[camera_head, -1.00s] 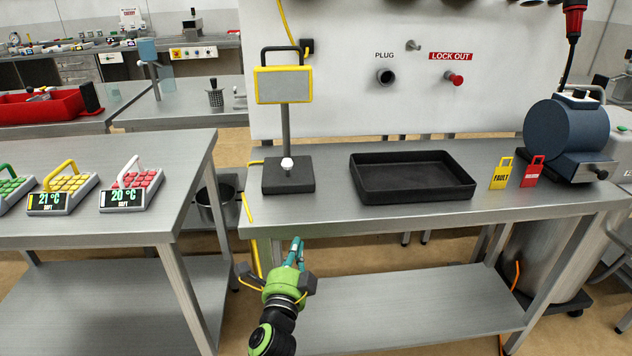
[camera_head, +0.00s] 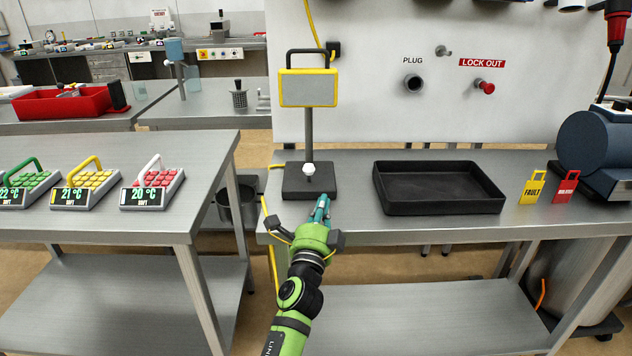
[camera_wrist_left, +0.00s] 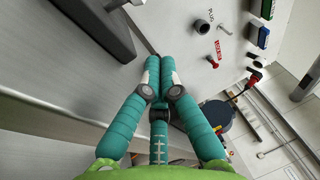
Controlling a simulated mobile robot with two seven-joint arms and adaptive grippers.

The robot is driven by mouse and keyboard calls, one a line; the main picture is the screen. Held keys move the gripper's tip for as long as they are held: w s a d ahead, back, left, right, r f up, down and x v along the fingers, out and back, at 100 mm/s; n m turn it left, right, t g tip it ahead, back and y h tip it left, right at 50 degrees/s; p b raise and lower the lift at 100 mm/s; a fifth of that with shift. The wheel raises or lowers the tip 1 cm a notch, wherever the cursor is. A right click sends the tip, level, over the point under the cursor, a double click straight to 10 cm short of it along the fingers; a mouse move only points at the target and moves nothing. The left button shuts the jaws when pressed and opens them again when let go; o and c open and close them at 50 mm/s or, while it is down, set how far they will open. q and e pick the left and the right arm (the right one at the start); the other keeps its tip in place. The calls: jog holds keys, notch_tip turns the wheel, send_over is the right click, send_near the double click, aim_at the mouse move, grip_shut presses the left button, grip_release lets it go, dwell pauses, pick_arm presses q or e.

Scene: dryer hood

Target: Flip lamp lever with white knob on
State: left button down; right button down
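The lamp (camera_head: 308,88) has a yellow-framed panel on a grey post and stands upright on a square black base (camera_head: 296,188) on the workbench. Its lever's white knob (camera_head: 309,169) stands over the base, in front of the post. My left gripper (camera_head: 322,201) is just in front of the base's right front corner, below and slightly right of the knob and apart from it. In the left wrist view its teal fingers (camera_wrist_left: 160,68) meet at the tips with nothing between them. A dark block (camera_wrist_left: 95,22) shows at upper left there; the white knob does not. My right gripper is out of view.
A black tray (camera_head: 438,208) lies right of the lamp. Yellow and red tags (camera_head: 532,188) stand beyond it. A yellow cable (camera_head: 272,250) hangs at the bench's left end. A wall panel with a plug socket (camera_head: 413,84) and red lock-out knob (camera_head: 485,87) rises behind.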

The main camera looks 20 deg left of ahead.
aim_at(309, 174)
pick_arm(q)
jog(key=x, duration=0.4)
jog(key=shift+w+a+r, duration=0.15)
jog(key=shift+w+a, duration=0.45)
jog(key=shift+w+a+r, duration=0.2)
jog(key=shift+w+a, duration=0.65)
jog(key=shift+a, duration=0.05)
jog(key=shift+r, duration=0.1)
